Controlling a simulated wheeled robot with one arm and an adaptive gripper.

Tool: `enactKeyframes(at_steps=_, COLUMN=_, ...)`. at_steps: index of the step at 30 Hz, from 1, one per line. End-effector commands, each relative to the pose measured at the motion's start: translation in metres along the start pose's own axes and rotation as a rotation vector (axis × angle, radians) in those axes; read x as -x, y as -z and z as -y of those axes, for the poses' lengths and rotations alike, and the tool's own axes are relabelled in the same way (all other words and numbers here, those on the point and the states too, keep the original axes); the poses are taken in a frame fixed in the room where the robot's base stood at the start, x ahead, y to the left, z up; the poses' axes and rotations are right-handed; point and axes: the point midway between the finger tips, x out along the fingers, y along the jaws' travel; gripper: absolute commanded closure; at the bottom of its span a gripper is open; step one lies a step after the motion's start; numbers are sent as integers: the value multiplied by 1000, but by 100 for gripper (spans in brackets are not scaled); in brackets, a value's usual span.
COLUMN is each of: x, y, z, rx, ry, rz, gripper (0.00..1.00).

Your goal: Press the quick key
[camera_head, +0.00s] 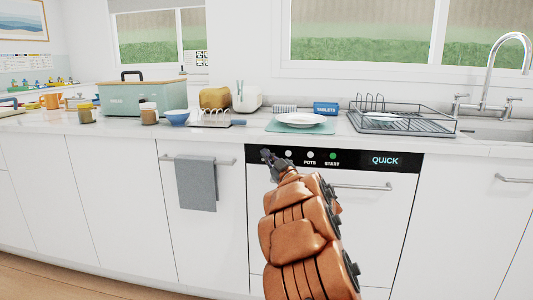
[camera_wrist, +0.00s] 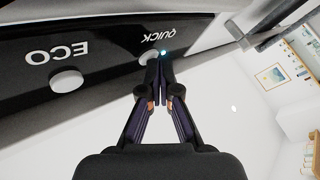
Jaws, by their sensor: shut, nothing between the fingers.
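The dishwasher's black control panel (camera_head: 350,158) runs under the counter edge. Its display (camera_head: 384,160) at the right reads QUICK. In the wrist view the white quick key (camera_wrist: 149,56) sits under its upside-down QUICK label (camera_wrist: 160,33), with a small cyan light beside it. The eco key (camera_wrist: 67,80) is to its left. My gripper (camera_wrist: 157,64) is shut and empty, its fingertips right at the quick key and partly covering it. I cannot tell whether they touch. In the head view my gripper (camera_head: 268,157) hides the panel's left keys.
A pots key (camera_head: 310,155) and a green start key (camera_head: 333,156) lie to the right of my gripper. The dishwasher handle (camera_head: 362,187) sticks out below the panel. A grey towel (camera_head: 196,183) hangs to the left. A plate (camera_head: 301,120) and dish rack (camera_head: 405,121) stand on the counter above.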

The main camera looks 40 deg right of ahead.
Motion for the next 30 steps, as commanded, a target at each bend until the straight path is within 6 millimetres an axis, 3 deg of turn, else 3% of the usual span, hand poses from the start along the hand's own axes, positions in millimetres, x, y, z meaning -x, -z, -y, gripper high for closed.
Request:
enactKeyframes(at_steps=17, x=0, y=-1, z=0, rx=0, ry=-1, rz=2, gripper=100)
enactKeyframes(at_steps=30, x=11, y=6, z=8, rx=-1, ry=0, rz=2, gripper=100)
